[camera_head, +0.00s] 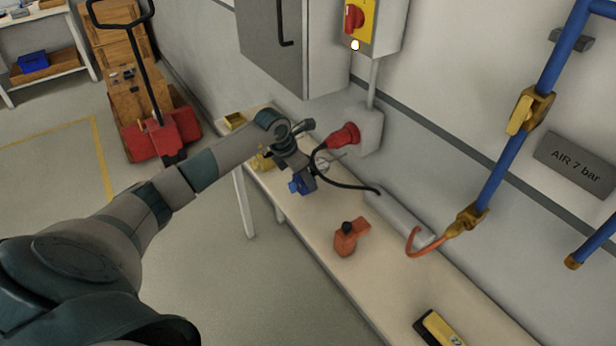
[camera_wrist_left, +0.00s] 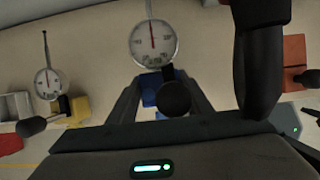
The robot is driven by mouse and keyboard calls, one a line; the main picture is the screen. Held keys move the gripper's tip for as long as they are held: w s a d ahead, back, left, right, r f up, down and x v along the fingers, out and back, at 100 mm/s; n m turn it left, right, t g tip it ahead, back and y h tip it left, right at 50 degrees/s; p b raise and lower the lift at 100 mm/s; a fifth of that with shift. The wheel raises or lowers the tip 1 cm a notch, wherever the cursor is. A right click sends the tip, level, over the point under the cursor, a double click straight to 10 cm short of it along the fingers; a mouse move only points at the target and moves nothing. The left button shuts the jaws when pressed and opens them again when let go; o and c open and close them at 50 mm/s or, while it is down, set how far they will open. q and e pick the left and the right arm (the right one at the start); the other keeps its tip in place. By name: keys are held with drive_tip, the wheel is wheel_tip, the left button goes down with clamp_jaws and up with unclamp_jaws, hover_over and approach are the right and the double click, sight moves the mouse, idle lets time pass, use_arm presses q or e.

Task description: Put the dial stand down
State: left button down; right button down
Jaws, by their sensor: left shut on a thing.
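My left gripper (camera_head: 302,172) is over the bench near the wall. It is shut on the blue dial stand (camera_head: 299,187), which has a round white dial (camera_head: 322,163). In the left wrist view the blue body (camera_wrist_left: 150,88) is between the fingers, partly behind a black knob (camera_wrist_left: 174,98), with the dial (camera_wrist_left: 153,43) beyond. I cannot tell whether its base touches the bench. A second dial stand, with a yellow body (camera_wrist_left: 75,110) and its own dial (camera_wrist_left: 47,85), stands to the left in the wrist view. My right gripper is out of view.
The bench (camera_head: 310,225) runs along the wall. A red plug (camera_head: 343,136) with a black cable (camera_head: 350,186) hangs close to the gripper. An orange block (camera_head: 346,242), a grey cylinder (camera_head: 398,216) and a yellow-black item (camera_head: 438,329) are further right. Bare bench lies between them.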

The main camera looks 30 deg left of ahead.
use_arm(q)
drive_tip(key=shift+w+a+f, duration=0.3)
drive_tip(key=shift+w+a, duration=0.35)
drive_tip(key=shift+w, duration=0.05)
drive_tip(key=shift+f, duration=0.1)
drive_tip(key=shift+f+p, duration=1.1)
drive_tip(key=shift+f, duration=0.85)
drive_tip(key=c, duration=0.9)
unclamp_jaws()
drive_tip(key=shift+s+f, duration=0.15)
